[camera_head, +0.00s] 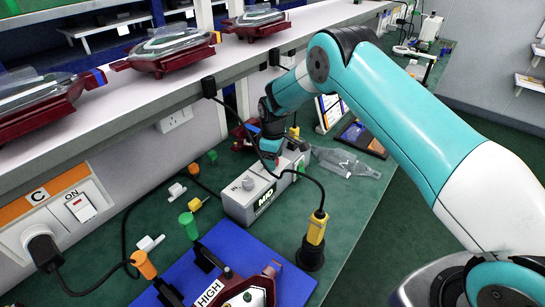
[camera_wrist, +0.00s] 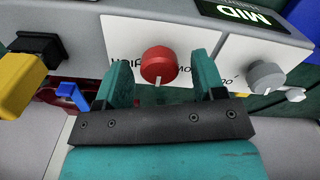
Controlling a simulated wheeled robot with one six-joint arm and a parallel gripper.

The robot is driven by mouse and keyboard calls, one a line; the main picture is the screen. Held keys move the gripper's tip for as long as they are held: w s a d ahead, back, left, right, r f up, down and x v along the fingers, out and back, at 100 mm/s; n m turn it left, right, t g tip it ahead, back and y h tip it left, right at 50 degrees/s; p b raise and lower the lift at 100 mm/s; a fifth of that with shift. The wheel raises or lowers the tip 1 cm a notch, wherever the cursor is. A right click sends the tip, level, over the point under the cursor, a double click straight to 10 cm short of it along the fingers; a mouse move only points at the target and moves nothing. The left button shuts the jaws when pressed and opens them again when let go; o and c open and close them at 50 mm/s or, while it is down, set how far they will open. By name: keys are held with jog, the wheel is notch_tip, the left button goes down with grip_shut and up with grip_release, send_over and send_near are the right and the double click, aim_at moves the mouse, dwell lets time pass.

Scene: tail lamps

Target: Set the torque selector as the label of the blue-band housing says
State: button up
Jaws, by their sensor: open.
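The grey control box (camera_head: 255,198) stands on the green bench and shows MID on its dark display (camera_wrist: 240,14). In the wrist view, a red knob (camera_wrist: 158,64) with a white pointer line sits on its panel. A grey knob (camera_wrist: 265,76) sits to the right. My gripper (camera_wrist: 162,82) is open, with one finger on each side of the red knob; I cannot tell whether they touch it. In the head view my gripper (camera_head: 270,145) is over the box's far end. A dark red housing (camera_head: 250,292) lies on the blue mat beside a HIGH label (camera_head: 210,291); its band is unclear.
A yellow-and-black tool (camera_head: 315,238) stands in front of the box, with a black cable above. Small coloured connectors (camera_head: 188,222) lie left.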

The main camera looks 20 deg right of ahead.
jog(key=c, duration=0.9)
jog(key=shift+m+b, duration=0.4)
jog(key=shift+f+m+b, duration=0.1)
jog(key=shift+m+b, duration=0.45)
jog(key=shift+m, duration=0.05)
jog(key=m+b, duration=0.2)
jog(key=m, duration=0.1)
jog(key=shift+m, duration=0.3)
jog(key=m+b, duration=0.2)
jog(key=m, duration=0.4)
jog(key=shift+w, duration=0.1)
jog(key=shift+r+m, duration=0.2)
jog(key=shift+m, duration=0.1)
jog(key=o, duration=0.9)
jog(key=shift+d, duration=0.1)
